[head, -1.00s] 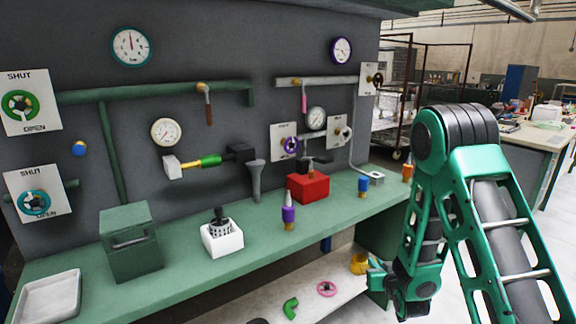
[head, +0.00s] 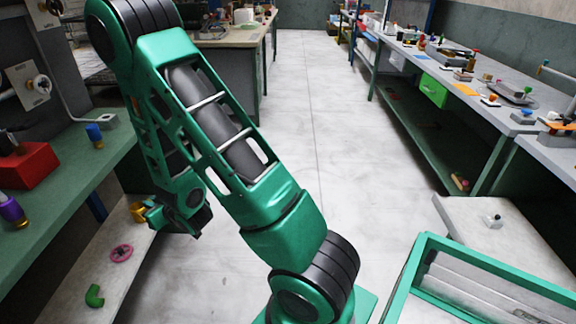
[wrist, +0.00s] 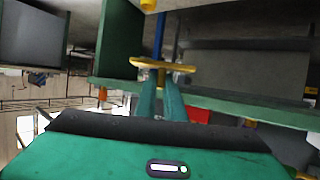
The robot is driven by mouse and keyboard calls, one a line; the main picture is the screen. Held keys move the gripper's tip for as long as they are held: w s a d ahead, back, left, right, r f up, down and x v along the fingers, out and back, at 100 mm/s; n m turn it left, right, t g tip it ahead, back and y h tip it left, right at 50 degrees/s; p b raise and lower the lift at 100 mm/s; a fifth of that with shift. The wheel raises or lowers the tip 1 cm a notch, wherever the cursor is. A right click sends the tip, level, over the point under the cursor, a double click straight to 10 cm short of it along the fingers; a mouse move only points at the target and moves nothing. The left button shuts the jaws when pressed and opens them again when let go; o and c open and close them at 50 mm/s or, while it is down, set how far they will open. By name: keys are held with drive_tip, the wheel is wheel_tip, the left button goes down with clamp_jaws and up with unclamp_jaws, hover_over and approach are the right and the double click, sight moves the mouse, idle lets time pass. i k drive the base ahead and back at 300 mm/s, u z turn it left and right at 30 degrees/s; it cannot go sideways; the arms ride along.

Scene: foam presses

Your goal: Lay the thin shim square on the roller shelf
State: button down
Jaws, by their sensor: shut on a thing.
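My gripper (head: 152,216) is low beside the left bench, at its lower shelf. In the wrist view my gripper's green fingers (wrist: 161,88) are close together, shut on a flat, thin-looking yellow piece (wrist: 143,64) that spreads out to both sides of the fingertips. In the head view the yellow piece (head: 137,209) is partly hidden by my gripper. I cannot tell whether it touches the lower shelf (head: 97,275), or whether it is the shim. I cannot pick out the roller shelf with certainty.
A pink handwheel (head: 121,253) and a green bent piece (head: 94,296) lie on the lower shelf. A red box (head: 25,166) stands on the bench above. Bare floor (head: 310,120) lies between the benches. A green-framed tray (head: 500,270) is at lower right.

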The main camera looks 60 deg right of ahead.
sight(516, 257)
drive_tip(key=z, duration=1.05)
drive_tip(key=i, duration=2.05)
drive_tip(key=z, duration=3.25)
